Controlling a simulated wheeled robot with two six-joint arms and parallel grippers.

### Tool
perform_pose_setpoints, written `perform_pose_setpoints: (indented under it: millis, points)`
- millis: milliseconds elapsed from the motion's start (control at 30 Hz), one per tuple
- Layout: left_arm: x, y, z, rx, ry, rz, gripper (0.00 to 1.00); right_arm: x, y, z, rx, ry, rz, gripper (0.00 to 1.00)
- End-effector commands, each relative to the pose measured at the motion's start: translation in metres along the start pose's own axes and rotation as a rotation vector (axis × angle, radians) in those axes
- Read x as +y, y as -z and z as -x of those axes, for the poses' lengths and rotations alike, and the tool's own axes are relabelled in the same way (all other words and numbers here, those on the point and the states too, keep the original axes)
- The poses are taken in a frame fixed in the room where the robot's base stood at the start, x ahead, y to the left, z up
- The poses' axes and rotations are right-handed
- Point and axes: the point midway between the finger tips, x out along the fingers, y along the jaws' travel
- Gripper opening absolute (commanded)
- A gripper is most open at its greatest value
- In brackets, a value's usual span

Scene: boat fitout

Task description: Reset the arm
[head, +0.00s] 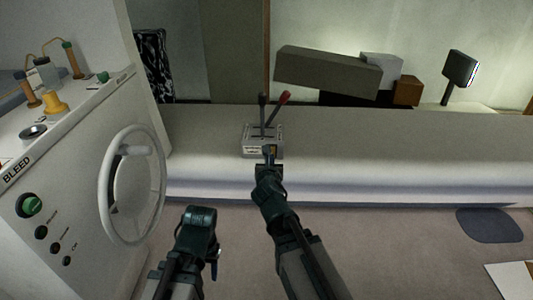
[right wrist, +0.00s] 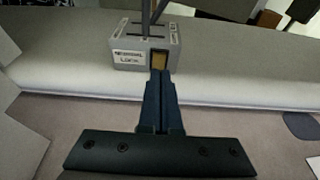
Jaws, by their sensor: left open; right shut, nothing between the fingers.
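My right gripper (head: 268,152) is shut and empty. Its fingertips are in front of a small grey lever box (head: 250,142) on the light counter, close to the yellow patch on the box's front. The right wrist view shows the shut fingers (right wrist: 160,75) just below that yellow patch (right wrist: 160,60); I cannot tell whether they touch it. Two levers rise from the box, one dark (head: 262,108) and one red-tipped (head: 284,98). My left gripper (head: 203,218) is lower, right of the white console's handwheel, and clear of the box; it is open.
The white console (head: 80,160) at the left has a large handwheel (head: 108,180), a green knob (head: 32,204) and several black knobs. Brown and grey boxes (head: 325,72) and a dark lamp-like device (head: 460,68) stand behind the counter (head: 400,150). The counter right of the lever box is clear.

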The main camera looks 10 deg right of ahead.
Motion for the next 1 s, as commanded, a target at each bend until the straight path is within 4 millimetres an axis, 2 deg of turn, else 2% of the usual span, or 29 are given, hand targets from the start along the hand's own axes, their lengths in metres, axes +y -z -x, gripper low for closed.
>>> perform_pose_setpoints:
  millis: [133, 233, 367, 467, 567, 733, 900, 1000]
  points:
    - [0.0, 0.0, 0.0, 0.0, 0.0, 0.0, 0.5, 0.0, 0.001, 0.001, 0.005, 0.002, -0.015, 0.0]
    - [0.0, 0.0, 0.0, 0.0, 0.0, 0.0, 0.5, 0.001, 0.011, 0.004, 0.044, 0.021, -0.123, 0.0]
    - [0.0, 0.0, 0.0, 0.0, 0.0, 0.0, 0.5, 0.002, 0.041, 0.015, 0.156, 0.099, -0.448, 0.0]
    - [0.0, 0.0, 0.0, 0.0, 0.0, 0.0, 0.5, 0.005, 0.073, 0.031, 0.261, 0.207, -0.758, 0.0]
    - [0.0, 0.0, 0.0, 0.0, 0.0, 0.0, 0.5, 0.011, 0.106, 0.051, 0.354, 0.348, -1.053, 0.0]
    - [0.0, 0.0, 0.0, 0.0, 0.0, 0.0, 0.5, 0.025, 0.158, 0.098, 0.466, 0.661, -1.493, 0.0]
    - [0.0, 0.0, 0.0, 0.0, 0.0, 0.0, 0.5, 0.038, 0.195, 0.146, 0.49, 1.003, -1.788, 0.0]
    - [0.0, 0.0, 0.0, 0.0, 0.0, 0.0, 0.5, 0.044, 0.209, 0.171, 0.471, 1.179, -1.894, 0.0]
